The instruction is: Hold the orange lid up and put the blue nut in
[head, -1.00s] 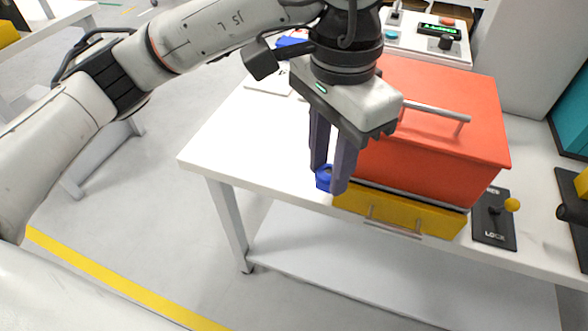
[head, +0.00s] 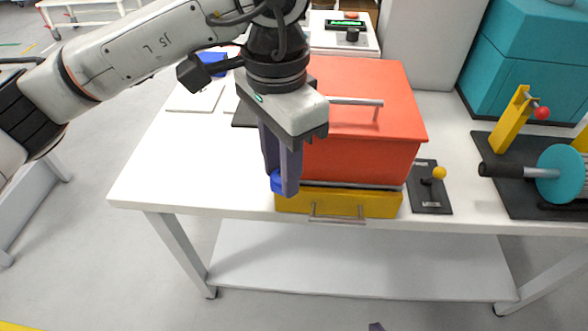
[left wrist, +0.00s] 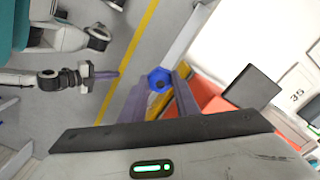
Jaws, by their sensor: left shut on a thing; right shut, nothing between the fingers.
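The orange lid (head: 365,100), with a bar handle (head: 355,101) on top, sits down over the yellow box (head: 340,203). My left gripper (head: 281,190) is shut on the blue nut (head: 276,181), at the lid's front left corner in the head view. The left wrist view shows the nut (left wrist: 160,78) between the fingertips, beside the lid (left wrist: 210,97); its far side is hidden. My right gripper (left wrist: 116,74) is shut and empty, out over the floor in the left wrist view. Only a fingertip (head: 376,326) shows at the head view's bottom edge.
A lever plate (head: 430,188) lies right of the box. A reel stand with a teal reel (head: 560,173) is farther right. A control panel (head: 343,35) and teal cabinet (head: 520,60) stand behind. The white table (head: 150,180) is clear at front left.

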